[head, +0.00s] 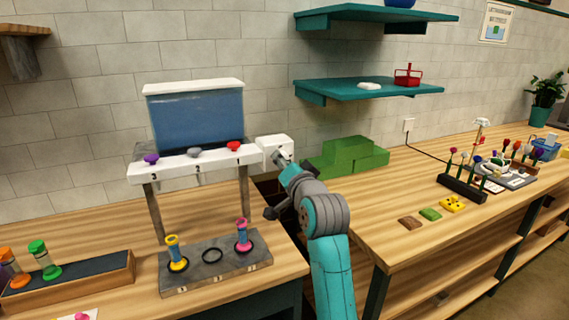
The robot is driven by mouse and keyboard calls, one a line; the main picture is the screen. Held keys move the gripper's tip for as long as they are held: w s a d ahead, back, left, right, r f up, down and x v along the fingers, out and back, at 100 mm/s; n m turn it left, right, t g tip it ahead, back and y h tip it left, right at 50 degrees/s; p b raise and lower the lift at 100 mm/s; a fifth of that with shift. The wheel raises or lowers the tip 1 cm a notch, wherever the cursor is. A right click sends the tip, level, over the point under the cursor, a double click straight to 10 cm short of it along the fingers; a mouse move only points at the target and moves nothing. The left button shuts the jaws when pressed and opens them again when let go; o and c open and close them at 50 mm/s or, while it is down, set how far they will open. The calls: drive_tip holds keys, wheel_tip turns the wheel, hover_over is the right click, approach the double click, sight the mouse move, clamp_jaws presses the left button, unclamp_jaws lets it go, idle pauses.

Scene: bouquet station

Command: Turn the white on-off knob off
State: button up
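The dispenser stand carries a blue-filled tank (200,118) above a white front bar with a purple knob (151,159), a grey knob (194,152) and a red knob (234,146). My gripper's fingers are too small and too covered by my arm to tell open from shut, or touching from apart.
Under the stand, a grey base (215,263) holds a yellow vase (174,254) and a pink vase (242,236). A wooden tray (70,283) with orange and green pieces is at left. Green blocks (345,157) stand right of my arm. A teal shelf (365,88) hangs above.

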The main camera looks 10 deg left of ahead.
drive_tip(key=c, duration=0.4)
drive_tip(key=shift+c, duration=0.2)
drive_tip(key=shift+n, duration=0.4)
drive_tip(key=shift+d+f+n+y, duration=0.1)
drive_tip(key=shift+n+y, duration=0.5)
drive_tip(key=shift+n, duration=4)
drive_tip(key=shift+f+n+y, duration=0.1)
drive_tip(key=shift+n+y, duration=0.5)
drive_tip(key=shift+n, duration=4)
drive_tip(key=o, duration=1.1)
drive_tip(key=shift+o, duration=0.2)
